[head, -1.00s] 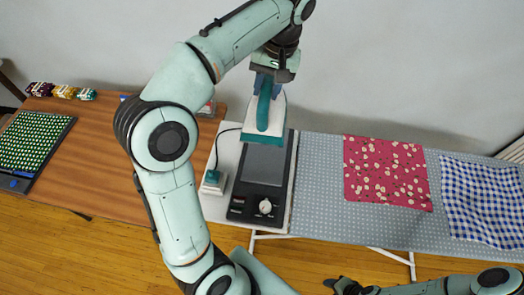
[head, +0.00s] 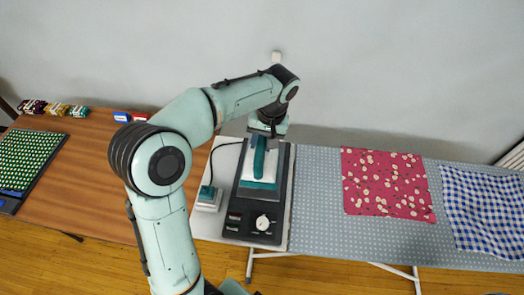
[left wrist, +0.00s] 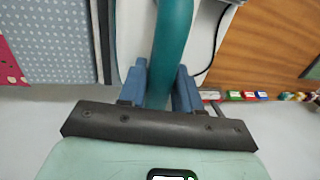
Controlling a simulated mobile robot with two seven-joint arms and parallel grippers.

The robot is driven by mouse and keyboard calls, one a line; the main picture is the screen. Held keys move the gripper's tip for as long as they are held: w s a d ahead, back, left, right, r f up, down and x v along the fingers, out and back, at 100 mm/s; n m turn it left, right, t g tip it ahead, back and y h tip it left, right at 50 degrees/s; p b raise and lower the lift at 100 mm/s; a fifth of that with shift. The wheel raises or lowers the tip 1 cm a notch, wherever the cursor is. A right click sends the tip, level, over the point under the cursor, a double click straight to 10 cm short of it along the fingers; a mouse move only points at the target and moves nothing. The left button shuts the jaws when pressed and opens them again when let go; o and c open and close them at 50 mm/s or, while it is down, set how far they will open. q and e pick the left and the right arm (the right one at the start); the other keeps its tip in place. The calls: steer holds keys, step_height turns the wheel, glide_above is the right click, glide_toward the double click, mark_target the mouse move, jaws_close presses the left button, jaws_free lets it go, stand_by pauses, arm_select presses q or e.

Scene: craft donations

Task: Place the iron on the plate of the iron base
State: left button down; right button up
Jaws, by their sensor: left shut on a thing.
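The iron (head: 259,178) is teal and white with a teal handle. It is over the plate (head: 257,195) of the black iron base (head: 250,225), roughly lined up with it. I cannot tell whether its sole touches the plate, since the iron's body hides most of it. My left gripper (head: 264,137) is shut on the iron's handle from above. In the left wrist view its blue fingers (left wrist: 159,85) lie on either side of the teal handle (left wrist: 173,38). My right gripper is not in view.
A small teal-and-white block (head: 208,199) with a black cord stands left of the base. The ironing board (head: 318,205) carries a red flowered cloth (head: 385,183) and a blue checked cloth (head: 485,212). A wooden table (head: 90,165) at left holds a patterned mat (head: 28,160) and small bundles.

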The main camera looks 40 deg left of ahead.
mark_target(270, 155)
arm_select(q)
steer(key=shift+f, duration=2)
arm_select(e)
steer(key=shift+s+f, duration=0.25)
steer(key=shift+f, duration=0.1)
arm_select(q)
steer(key=shift+f+b, duration=0.15)
steer(key=shift+b, duration=0.15)
steer(key=c, duration=0.8)
jaws_free()
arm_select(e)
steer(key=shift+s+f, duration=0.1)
arm_select(q)
steer(key=shift+r, duration=0.25)
steer(key=r, duration=0.3)
steer(key=d+r+p, duration=0.1)
steer(key=r, duration=0.3)
steer(key=w+d+r+p, duration=0.1)
steer(key=r, duration=0.3)
steer(key=shift+r, duration=0.25)
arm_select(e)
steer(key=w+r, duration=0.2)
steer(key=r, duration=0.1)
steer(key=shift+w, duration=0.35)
